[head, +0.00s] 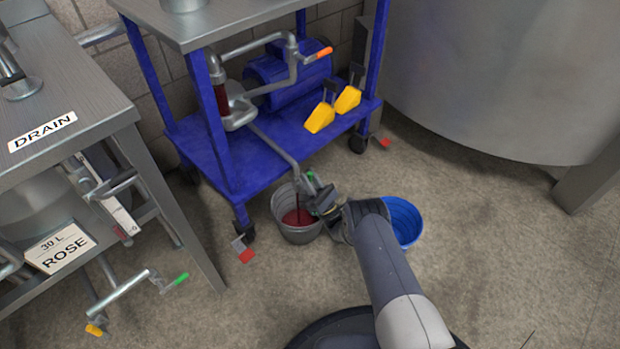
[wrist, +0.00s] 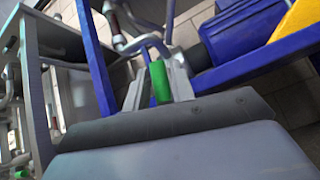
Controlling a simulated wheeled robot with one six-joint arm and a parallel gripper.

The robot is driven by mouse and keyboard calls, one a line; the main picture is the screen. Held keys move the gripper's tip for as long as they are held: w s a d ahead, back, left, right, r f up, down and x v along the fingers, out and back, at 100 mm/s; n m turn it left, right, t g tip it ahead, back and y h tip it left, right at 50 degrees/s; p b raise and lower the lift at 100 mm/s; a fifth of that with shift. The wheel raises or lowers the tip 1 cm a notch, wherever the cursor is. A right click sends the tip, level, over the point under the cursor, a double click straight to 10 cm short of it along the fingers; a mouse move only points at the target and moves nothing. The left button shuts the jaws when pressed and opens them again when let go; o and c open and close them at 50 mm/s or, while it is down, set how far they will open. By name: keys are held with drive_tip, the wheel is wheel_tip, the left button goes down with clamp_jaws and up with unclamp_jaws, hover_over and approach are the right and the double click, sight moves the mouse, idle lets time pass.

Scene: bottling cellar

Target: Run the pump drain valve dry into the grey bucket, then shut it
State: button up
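The pump drain valve sits at the low end of a grey pipe (head: 272,143) that slopes down from the blue cart. Its green handle (head: 311,179) shows at my gripper (head: 320,199). In the wrist view, the green handle (wrist: 160,82) stands between my two fingers, which look closed on it. A thin dark red stream falls from the pipe end into the grey bucket (head: 291,229). The bucket stands on the floor below and holds red liquid. The valve body is partly hidden by my gripper.
A blue bucket (head: 404,221) stands right of my gripper, partly behind my arm. The blue pump cart (head: 215,165) carries yellow wedges (head: 320,117) and an orange-handled valve (head: 318,55). A steel bench (head: 62,90) is at left, a large tank (head: 490,80) at right. Floor at right is clear.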

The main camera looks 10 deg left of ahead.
drive_tip(key=shift+o, duration=1.3)
drive_tip(key=v, duration=0.7)
drive_tip(key=shift+d+f+b, duration=0.15)
drive_tip(key=shift+d+b, duration=0.05)
drive_tip(key=shift+b, duration=0.25)
